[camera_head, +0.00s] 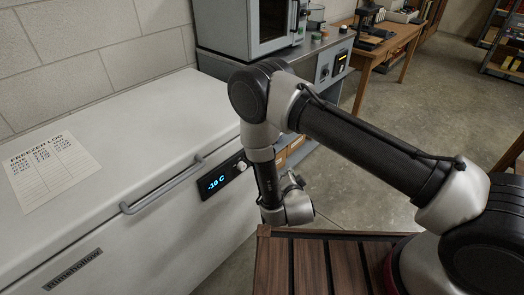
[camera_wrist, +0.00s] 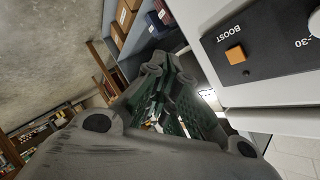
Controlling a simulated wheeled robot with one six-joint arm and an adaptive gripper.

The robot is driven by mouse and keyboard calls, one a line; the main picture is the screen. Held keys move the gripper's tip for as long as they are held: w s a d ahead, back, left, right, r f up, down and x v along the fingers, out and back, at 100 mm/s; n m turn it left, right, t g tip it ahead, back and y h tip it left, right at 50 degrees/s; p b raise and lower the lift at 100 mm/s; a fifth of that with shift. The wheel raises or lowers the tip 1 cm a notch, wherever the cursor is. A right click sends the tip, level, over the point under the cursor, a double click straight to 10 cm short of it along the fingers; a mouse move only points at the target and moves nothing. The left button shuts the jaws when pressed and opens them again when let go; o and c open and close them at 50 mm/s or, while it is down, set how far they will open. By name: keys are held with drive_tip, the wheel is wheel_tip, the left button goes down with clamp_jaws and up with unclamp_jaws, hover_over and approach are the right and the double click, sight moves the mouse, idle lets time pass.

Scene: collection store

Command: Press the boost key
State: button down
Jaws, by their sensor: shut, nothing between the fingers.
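The boost key is a small orange square button (camera_wrist: 235,54) under the word BOOST on a dark control panel (camera_wrist: 262,42), at the upper right of the wrist view. In the head view the panel (camera_head: 211,191) sits on the front of the white chest freezer (camera_head: 165,220), with a blue display reading -10 C. I cannot make out the key there. My gripper (camera_wrist: 167,68) is shut and empty in the wrist view. In the head view my arm hides the gripper.
A silver handle (camera_head: 163,190) juts from the freezer front, left of the panel. A paper freezer log (camera_head: 50,170) lies on the lid. A dark slatted wooden surface (camera_head: 310,268) is at the bottom. A grey bench (camera_head: 325,58) stands behind my arm. Floor shows at the right.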

drive_tip(key=r, duration=0.1)
drive_tip(key=r+m+t, duration=0.1)
drive_tip(key=w+r, duration=0.1)
drive_tip(key=shift+a+r+t+y, duration=0.15)
drive_tip(key=shift+r+t+y, duration=0.15)
drive_tip(key=shift+t, duration=0.1)
drive_tip(key=shift+a, duration=0.15)
drive_tip(key=w+a, duration=0.5)
drive_tip(key=a, duration=0.1)
drive_tip(key=shift+w+a, duration=0.2)
drive_tip(key=shift+a, duration=0.15)
drive_tip(key=shift+a, duration=0.1)
idle(1.1)
drive_tip(key=shift+w+a, duration=0.25)
drive_tip(key=shift+w+a, duration=0.25)
drive_tip(key=shift+a, duration=0.1)
idle(0.7)
idle(0.4)
drive_tip(key=shift+s+d, duration=0.55)
drive_tip(key=shift+d, duration=0.15)
